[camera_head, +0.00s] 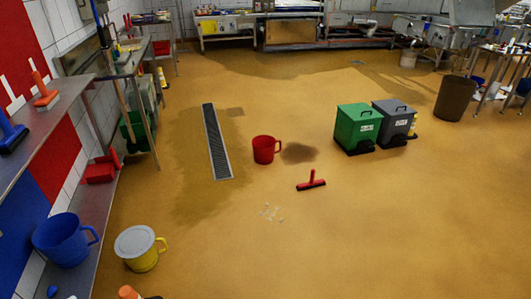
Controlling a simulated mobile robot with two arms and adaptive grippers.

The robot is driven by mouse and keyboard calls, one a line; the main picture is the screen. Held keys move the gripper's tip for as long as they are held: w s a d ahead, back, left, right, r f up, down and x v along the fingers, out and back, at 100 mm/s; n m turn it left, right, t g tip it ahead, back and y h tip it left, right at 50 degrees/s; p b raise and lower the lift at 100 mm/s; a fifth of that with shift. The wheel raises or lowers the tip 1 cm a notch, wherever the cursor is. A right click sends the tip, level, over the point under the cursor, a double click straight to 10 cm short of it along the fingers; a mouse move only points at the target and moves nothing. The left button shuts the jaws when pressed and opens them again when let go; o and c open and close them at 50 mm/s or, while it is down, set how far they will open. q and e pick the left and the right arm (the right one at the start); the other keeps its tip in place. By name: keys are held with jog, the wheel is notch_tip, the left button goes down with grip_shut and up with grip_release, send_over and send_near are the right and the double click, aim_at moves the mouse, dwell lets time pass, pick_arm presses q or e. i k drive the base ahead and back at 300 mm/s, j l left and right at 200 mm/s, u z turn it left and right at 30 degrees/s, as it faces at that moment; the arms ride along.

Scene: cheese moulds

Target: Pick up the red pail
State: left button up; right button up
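The red pail (264,150) stands upright on the ochre floor near the middle of the head view. Neither of my grippers shows in this view, and nothing is touching the pail.
A floor drain grate (216,142) lies left of the pail. A red squeegee (311,181) lies in front right. Green (357,128) and grey (394,124) bins stand right. A lidded yellow pail (140,250) and blue pail (64,240) are front left. The near floor is mostly clear.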

aim_at(263, 146)
jog(key=i+l, duration=0.1)
jog(key=l, duration=0.45)
jog(key=i+l, duration=0.1)
jog(key=l, duration=0.45)
jog(key=i+l+z, duration=0.25)
jog(key=i+l, duration=0.85)
jog(key=i+j+z, duration=0.25)
jog(key=i+j, duration=1.4)
